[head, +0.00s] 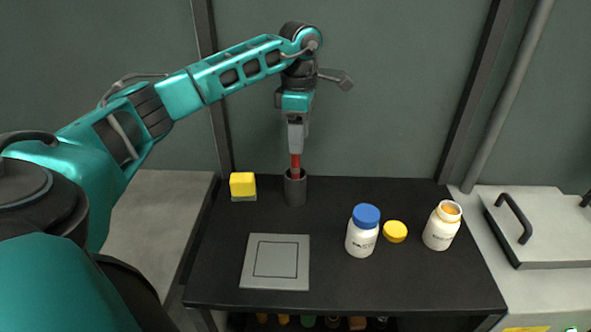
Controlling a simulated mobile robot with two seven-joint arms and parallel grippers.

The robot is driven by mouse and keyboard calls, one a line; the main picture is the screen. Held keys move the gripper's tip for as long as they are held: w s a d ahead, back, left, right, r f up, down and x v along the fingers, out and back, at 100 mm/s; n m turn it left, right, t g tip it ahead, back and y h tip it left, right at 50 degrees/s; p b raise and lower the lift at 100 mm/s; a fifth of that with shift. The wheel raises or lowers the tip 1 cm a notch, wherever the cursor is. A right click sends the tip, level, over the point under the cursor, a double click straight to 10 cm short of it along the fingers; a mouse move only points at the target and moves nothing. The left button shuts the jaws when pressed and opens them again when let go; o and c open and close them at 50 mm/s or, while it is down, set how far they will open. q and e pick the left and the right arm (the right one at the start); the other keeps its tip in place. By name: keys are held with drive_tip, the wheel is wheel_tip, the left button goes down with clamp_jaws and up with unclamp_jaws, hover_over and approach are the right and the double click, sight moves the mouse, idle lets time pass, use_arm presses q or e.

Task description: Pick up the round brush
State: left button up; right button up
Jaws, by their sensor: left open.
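A thin red upright piece (295,166), apparently the handle of the round brush, rises from a dark grey cylindrical holder (295,190) at the back of the black table. The rest of the brush is hidden inside the holder. My left gripper (296,151) points straight down right above the holder, at the top of the red handle. It is open, and its grey fingers hide the handle's upper end. I cannot tell whether they touch it. My right gripper is not in view.
A yellow sponge (242,185) lies left of the holder. A grey square plate (275,284) lies in front. To the right stand a blue-capped white bottle (360,240), a yellow lid (395,231) and an open white bottle (439,230). The black table (400,290) is clear between them.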

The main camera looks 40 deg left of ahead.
sight(295, 156)
use_arm(q)
drive_tip(key=f, duration=0.2)
drive_tip(key=s+f, duration=0.1)
drive_tip(key=f, duration=0.1)
drive_tip(key=shift+a+f, duration=0.15)
drive_tip(key=shift+a, duration=0.05)
drive_tip(key=shift+w+f, duration=0.1)
drive_tip(key=shift+f, duration=0.45)
drive_tip(key=shift+c, duration=0.5)
clamp_jaws()
